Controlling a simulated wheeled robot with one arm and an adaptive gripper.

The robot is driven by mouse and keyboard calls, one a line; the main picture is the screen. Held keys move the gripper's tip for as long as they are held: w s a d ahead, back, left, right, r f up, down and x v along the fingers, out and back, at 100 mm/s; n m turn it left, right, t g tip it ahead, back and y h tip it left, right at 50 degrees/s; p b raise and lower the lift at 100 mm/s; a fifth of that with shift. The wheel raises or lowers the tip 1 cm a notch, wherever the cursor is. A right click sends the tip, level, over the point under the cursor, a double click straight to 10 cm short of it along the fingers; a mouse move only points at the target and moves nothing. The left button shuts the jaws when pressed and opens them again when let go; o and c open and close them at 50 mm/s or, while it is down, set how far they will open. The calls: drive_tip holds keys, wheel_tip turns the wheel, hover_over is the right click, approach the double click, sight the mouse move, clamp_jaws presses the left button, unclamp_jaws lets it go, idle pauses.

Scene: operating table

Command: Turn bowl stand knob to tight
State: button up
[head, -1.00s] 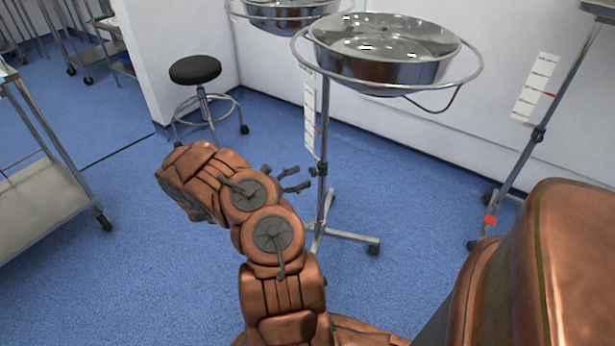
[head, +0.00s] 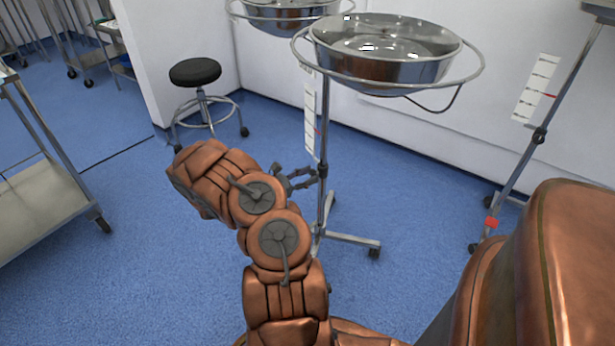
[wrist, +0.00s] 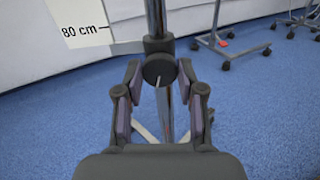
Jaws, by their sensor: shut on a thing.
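The bowl stand (head: 328,205) has a thin metal pole carrying a steel bowl (head: 385,50) in a ring. Its dark round knob (wrist: 159,69) sits on the pole collar and has a white line pointing nearly straight down. In the head view, my gripper (head: 314,174) reaches the pole from the left at knob height. In the wrist view, my gripper (wrist: 160,72) has one finger on each side of the knob, shut on it. The exact finger contact is hard to make out.
A black stool (head: 195,71) stands at the back left and a metal cart (head: 40,195) at the left. Another stand (head: 540,135) is at the right. Blue floor between them is clear.

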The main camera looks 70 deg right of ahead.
drive_tip(key=c, duration=0.4)
